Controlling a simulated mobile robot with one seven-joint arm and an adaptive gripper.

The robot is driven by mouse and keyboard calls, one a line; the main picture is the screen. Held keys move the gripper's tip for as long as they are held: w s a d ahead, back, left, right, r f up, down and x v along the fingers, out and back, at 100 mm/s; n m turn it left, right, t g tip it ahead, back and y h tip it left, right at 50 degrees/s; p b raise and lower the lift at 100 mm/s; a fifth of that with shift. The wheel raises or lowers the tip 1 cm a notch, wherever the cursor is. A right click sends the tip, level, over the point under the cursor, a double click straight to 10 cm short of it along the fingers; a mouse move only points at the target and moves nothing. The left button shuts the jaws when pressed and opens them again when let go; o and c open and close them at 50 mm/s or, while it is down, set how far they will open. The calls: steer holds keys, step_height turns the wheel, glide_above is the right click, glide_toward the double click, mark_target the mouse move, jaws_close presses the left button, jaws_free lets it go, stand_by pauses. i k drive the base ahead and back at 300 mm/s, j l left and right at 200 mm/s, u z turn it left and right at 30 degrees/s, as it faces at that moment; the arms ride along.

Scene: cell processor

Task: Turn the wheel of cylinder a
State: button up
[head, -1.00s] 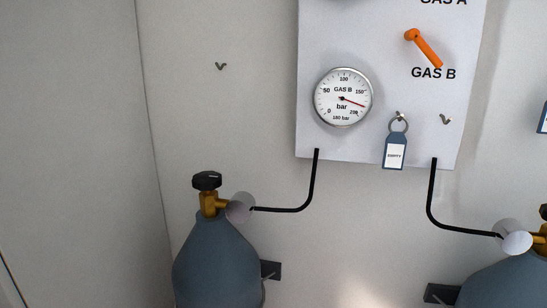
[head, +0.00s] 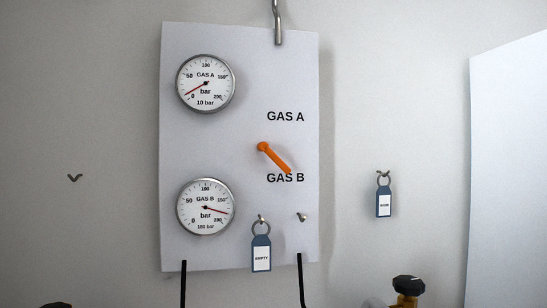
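Two gas cylinders' valve tops show at the bottom edge of the head view. The right one has a black hand wheel (head: 409,285) on a brass valve (head: 405,301). At the lower left only the tip of another black wheel (head: 57,305) shows. The cylinder bodies are out of frame, and no label tells which is cylinder a. On the white panel, the GAS A gauge (head: 206,83) reads low, marked 10 bar. The orange lever (head: 275,158) points toward GAS B. My gripper is not in view.
A blue EMPTY tag (head: 261,252) hangs from a hook on the panel (head: 240,120); a second panel hook (head: 302,217) is bare. Another blue tag (head: 383,204) hangs on the wall at right. A bare wall hook (head: 75,177) is at left. Black pipes (head: 301,280) run down below the panel.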

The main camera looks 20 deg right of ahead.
mark_target(409, 285)
steer(key=z, duration=1.35)
